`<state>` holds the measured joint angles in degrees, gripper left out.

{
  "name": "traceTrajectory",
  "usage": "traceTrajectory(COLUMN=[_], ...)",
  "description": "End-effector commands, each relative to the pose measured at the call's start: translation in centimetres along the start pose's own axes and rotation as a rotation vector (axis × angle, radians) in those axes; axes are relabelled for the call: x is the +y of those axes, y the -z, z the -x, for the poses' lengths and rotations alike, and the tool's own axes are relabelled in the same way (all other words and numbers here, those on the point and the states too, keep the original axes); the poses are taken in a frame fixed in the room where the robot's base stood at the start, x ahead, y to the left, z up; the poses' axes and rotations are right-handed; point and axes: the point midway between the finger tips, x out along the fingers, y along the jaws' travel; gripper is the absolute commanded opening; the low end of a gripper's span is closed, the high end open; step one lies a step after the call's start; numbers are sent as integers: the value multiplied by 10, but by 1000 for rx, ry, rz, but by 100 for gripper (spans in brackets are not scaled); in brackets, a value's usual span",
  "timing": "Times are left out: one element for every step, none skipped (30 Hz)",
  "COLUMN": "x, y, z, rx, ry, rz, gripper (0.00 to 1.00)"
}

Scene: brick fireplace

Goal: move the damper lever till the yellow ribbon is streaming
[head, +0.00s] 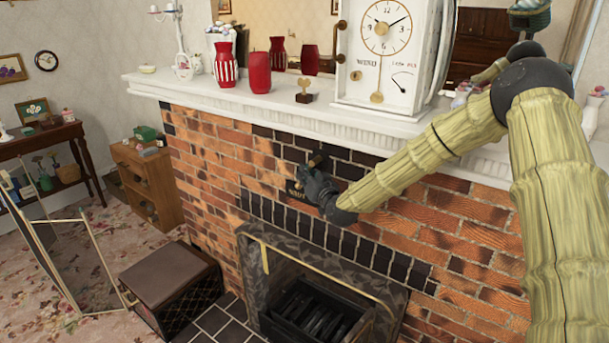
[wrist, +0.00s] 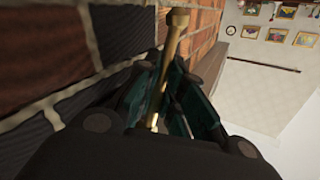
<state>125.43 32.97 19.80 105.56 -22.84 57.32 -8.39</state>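The lever's base is hidden. A yellow ribbon (head: 265,258) hangs straight down at the left of the fireplace opening. A yellow strip also runs along the opening's top edge; I cannot tell whether it is part of the ribbon.
The white mantel (head: 230,98) above carries a clock (head: 383,55), red vases (head: 260,73) and a small ornament (head: 304,92). A dark box (head: 170,275) and a folding screen (head: 75,260) stand on the floor at left.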

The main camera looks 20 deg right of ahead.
Motion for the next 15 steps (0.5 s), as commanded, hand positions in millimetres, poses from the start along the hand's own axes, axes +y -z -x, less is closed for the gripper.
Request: traceTrajectory(x=[-6,-4,-3,-2,-2,-2,-1,-1,-1,-1,-1,0,0,1,1], y=[-1,0,0,1,1,2,2,2,3,3,3,4,3,4,4], z=[-1,-1,0,0,0,0,0,1,1,2,2,3,4,5,6], rx=[-1,0,-1,-3,-5,-10,-15,-21,-32,-43,-54,-71,-86,-101,-123], ry=[3,1,1,0,0,-2,-3,-5,-8,-10,-13,-19,-23,-28,-34], rz=[0,-1,0,1,3,6,9,13,21,27,35,45,54,64,76], gripper=[0,0,0,0,0,0,0,0,0,0,0,0,0,0,0])
